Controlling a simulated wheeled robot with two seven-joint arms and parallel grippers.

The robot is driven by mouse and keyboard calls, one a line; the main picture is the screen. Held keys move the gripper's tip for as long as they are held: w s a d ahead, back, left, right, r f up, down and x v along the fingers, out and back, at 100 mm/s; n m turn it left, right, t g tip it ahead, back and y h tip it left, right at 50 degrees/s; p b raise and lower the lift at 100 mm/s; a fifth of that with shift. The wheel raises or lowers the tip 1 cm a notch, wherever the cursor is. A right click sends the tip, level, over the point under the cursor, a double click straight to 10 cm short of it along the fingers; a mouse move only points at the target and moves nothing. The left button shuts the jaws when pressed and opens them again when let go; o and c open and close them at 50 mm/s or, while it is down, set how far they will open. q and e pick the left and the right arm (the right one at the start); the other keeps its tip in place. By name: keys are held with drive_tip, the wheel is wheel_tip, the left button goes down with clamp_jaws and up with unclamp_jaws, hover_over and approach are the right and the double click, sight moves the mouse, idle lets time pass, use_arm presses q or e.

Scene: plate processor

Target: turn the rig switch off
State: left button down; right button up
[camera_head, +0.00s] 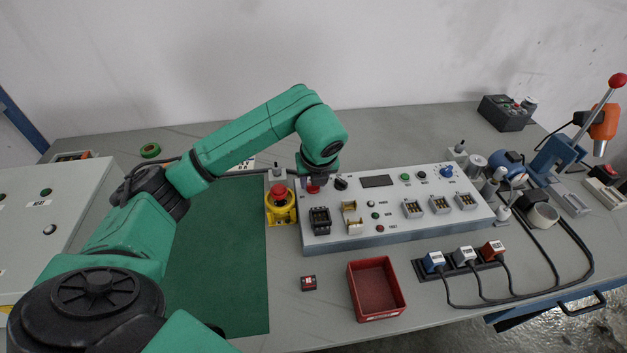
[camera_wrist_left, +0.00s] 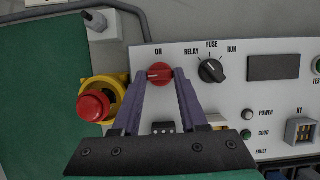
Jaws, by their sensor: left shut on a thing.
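The rig switch is a red rotary knob (camera_wrist_left: 160,73) at the upper left of the light grey rig panel (camera_wrist_left: 222,82), below the printed word ON. In the head view the knob (camera_head: 313,188) is partly hidden under my left wrist. My left gripper (camera_wrist_left: 159,78) is shut on the knob, with one fingertip on each side of it. The knob's grip bar looks roughly sideways in the wrist view; its exact setting is hard to tell. My right gripper is in neither view.
A black selector knob (camera_wrist_left: 211,70) sits just right of the switch. A red emergency button (camera_wrist_left: 95,105) on a yellow base stands close on the left. The green mat (camera_head: 225,270) is bare.

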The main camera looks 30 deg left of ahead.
use_arm(q)
drive_tip(key=shift+r, duration=0.1)
drive_tip(key=shift+c, duration=2.2)
unclamp_jaws()
drive_tip(key=v, duration=0.4)
drive_tip(key=shift+s+d+r+b, duration=0.1)
drive_tip(key=shift+d+r+b, duration=0.05)
drive_tip(key=shift+r+b, duration=0.25)
drive_tip(key=p+v, duration=0.3)
drive_tip(key=v, duration=0.6)
drive_tip(key=shift+s+r, duration=0.25)
